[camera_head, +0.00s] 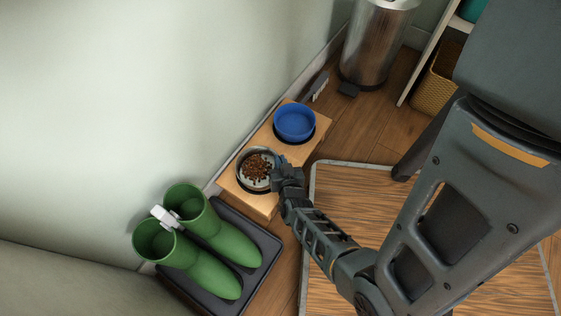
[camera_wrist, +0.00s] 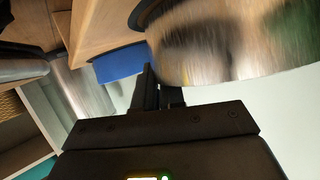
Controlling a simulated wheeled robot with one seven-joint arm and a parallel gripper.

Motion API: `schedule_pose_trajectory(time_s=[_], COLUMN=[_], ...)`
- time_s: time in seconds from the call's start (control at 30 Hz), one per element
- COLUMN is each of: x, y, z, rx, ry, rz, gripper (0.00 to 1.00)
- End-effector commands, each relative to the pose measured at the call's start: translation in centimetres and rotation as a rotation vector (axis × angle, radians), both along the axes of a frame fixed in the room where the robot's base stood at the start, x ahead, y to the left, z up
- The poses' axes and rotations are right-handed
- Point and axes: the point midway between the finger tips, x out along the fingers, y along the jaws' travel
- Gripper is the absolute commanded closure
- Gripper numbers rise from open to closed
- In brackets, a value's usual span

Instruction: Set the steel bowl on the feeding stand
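The steel bowl (camera_head: 242,172), holding brown kibble, is at the near end of the wooden feeding stand (camera_head: 227,185). A dark ring of the stand shows around its lower side. In the wrist view the bowl's shiny wall (camera_wrist: 225,50) fills the upper right, with the stand (camera_wrist: 95,25) beyond it. My gripper (camera_head: 277,172) is at the bowl's right rim. In the wrist view its fingers (camera_wrist: 160,90) are close together at the rim, one partly hidden by the bowl; they appear shut on it. I cannot tell whether the bowl is fully seated.
A blue bowl (camera_head: 295,121) sits in the stand's far opening. Green boots (camera_head: 215,245) stand on a dark tray (camera_head: 262,235) at the near end. A brush (camera_head: 317,86) and steel bin (camera_head: 375,45) are beyond. The wall runs along the left; a wood-patterned mat (camera_head: 345,190) lies right.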

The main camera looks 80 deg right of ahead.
Motion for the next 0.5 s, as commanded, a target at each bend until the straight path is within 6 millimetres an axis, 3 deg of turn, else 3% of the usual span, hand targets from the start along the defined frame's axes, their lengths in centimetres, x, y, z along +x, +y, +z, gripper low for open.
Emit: schedule_pose_trajectory(time_s=[0.23,0.5], x=[0.00,0.00], y=[-0.01,-0.01], z=[0.03,0.14], rx=[0.000,0.000], ry=[0.000,0.000], rz=[0.000,0.000], gripper=[0.67,0.66])
